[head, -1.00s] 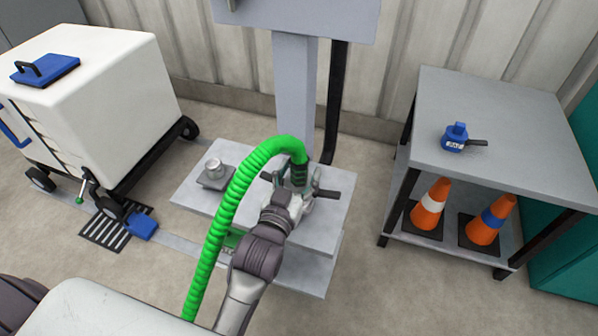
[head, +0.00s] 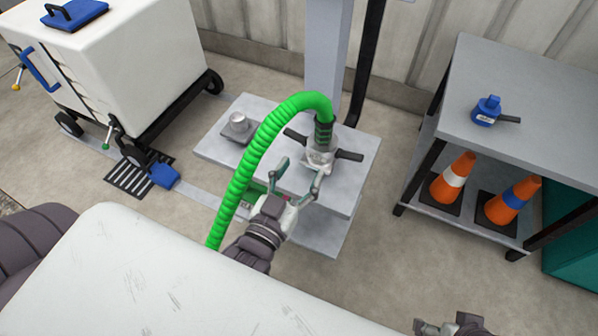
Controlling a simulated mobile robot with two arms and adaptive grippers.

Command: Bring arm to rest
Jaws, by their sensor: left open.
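My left gripper (head: 299,174) is open and empty in the head view. Its two fingers stand apart just in front of the metal coupling (head: 320,160), and I see no hold on it. The green ribbed hose (head: 262,145) arches over and ends in this coupling, which sits upright on the grey pedestal with dark handles (head: 349,155) out to both sides. My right gripper (head: 455,326) shows only in part at the bottom edge, so its jaws cannot be read.
The grey pedestal (head: 345,200) also bears a small metal cap (head: 238,122). A white wheeled tote (head: 130,60) stands at the left, by a floor grate (head: 135,178). At the right a grey table (head: 550,110) holds a blue fitting (head: 488,108), with two cones (head: 455,178) on its shelf.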

